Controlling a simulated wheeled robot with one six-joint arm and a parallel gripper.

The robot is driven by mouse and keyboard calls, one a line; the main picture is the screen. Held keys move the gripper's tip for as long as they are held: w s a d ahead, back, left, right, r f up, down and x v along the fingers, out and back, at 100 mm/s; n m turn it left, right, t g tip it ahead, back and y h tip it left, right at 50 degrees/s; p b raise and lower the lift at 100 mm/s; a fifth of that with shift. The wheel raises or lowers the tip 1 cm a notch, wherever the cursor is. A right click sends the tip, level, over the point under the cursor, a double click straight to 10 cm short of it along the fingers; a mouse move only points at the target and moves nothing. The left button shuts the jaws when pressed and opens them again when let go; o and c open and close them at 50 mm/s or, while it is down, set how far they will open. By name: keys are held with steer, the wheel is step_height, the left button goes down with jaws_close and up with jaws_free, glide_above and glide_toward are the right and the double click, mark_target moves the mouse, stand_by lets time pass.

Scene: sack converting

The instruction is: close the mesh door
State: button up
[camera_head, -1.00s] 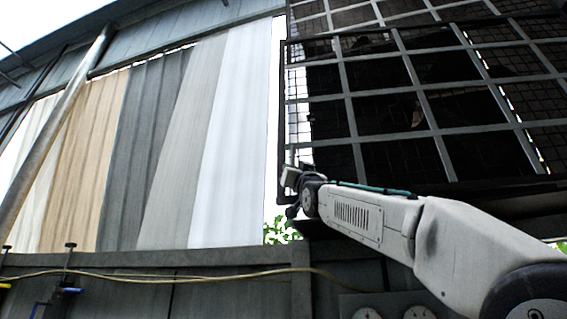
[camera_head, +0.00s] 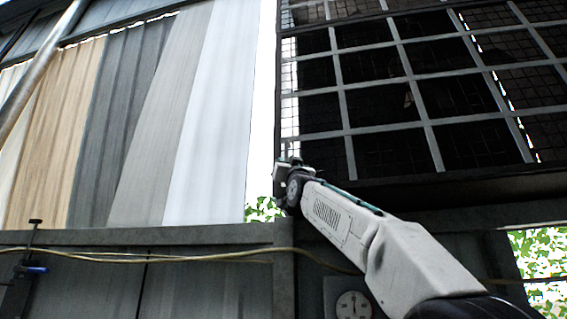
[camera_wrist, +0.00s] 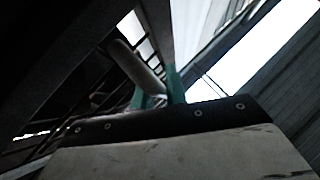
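The mesh door (camera_head: 385,88), a dark wire panel with a grey bar grid, fills the upper right of the head view. My gripper (camera_head: 284,172) is at its lower left corner, at the end of my raised arm. In the wrist view, the green fingertips of my gripper (camera_wrist: 158,88) stand on either side of a grey rounded bar (camera_wrist: 133,65), which looks like the door's handle. The bar runs down between them and seems to be held. The exact contact is dark and partly hidden. The door's latch side and hinges cannot be made out.
Hanging sheets (camera_head: 165,110) in white, grey and tan stand to the left. A low dark wall (camera_head: 215,275) with a yellow cable (camera_head: 150,257) crosses below. A round dial (camera_head: 352,305) sits at the bottom. A bright gap separates sheets and door.

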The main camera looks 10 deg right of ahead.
steer(key=shift+o, duration=0.4)
steer(key=shift+w+d+f, duration=0.15)
steer(key=shift+w+f, duration=0.45)
steer(key=shift+s+d+f, duration=0.15)
steer(key=shift+s+f, duration=0.15)
steer(key=shift+s, duration=0.05)
steer(key=s+f, duration=0.4)
steer(key=s, duration=0.1)
steer(key=shift+s+d, duration=0.3)
steer(key=shift+s, duration=0.1)
